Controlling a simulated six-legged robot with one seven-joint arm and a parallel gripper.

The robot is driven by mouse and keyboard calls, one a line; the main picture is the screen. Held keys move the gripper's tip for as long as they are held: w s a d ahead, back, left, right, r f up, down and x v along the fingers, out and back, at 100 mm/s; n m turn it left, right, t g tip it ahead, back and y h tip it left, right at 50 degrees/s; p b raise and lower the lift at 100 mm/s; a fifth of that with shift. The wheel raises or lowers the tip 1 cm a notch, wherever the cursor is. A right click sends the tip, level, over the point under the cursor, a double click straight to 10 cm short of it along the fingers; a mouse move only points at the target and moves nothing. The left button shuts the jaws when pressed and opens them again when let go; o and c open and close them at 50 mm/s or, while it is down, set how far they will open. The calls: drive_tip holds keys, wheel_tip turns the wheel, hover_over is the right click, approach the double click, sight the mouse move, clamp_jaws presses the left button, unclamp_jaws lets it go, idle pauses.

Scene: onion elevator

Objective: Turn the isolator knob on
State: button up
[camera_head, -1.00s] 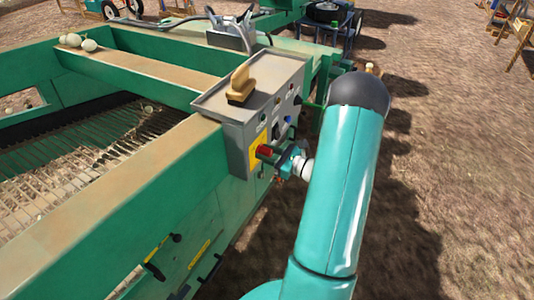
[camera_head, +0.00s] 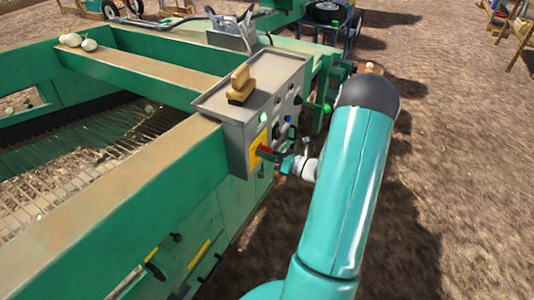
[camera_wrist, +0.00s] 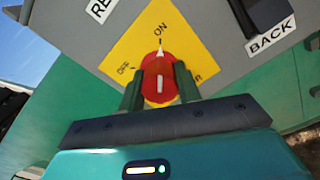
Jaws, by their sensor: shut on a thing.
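The red isolator knob (camera_wrist: 158,78) sits on a yellow plate (camera_wrist: 186,34) marked ON and OFF in the wrist view. Its white pointer lines up with the ON mark. In the head view the knob (camera_head: 264,150) is on the near end of the grey control box (camera_head: 240,140), beside its yellow plate. My gripper (camera_wrist: 159,86) is shut on the knob, one green finger on each side. In the head view my gripper (camera_head: 285,162) is partly hidden by my arm. A green lamp (camera_head: 263,117) on the box is lit.
A wooden-handled brush (camera_head: 240,86) lies on top of the control box. Other knobs and buttons line the box face. Green machine beams (camera_head: 120,190) run to the left, with several onions (camera_head: 80,42) on one. Open soil lies to the right.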

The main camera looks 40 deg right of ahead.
idle(0.3)
drive_tip(key=o, duration=1)
drive_tip(key=shift+c, duration=0.2)
drive_tip(key=v, duration=1.4)
drive_tip(key=shift+a, duration=0.1)
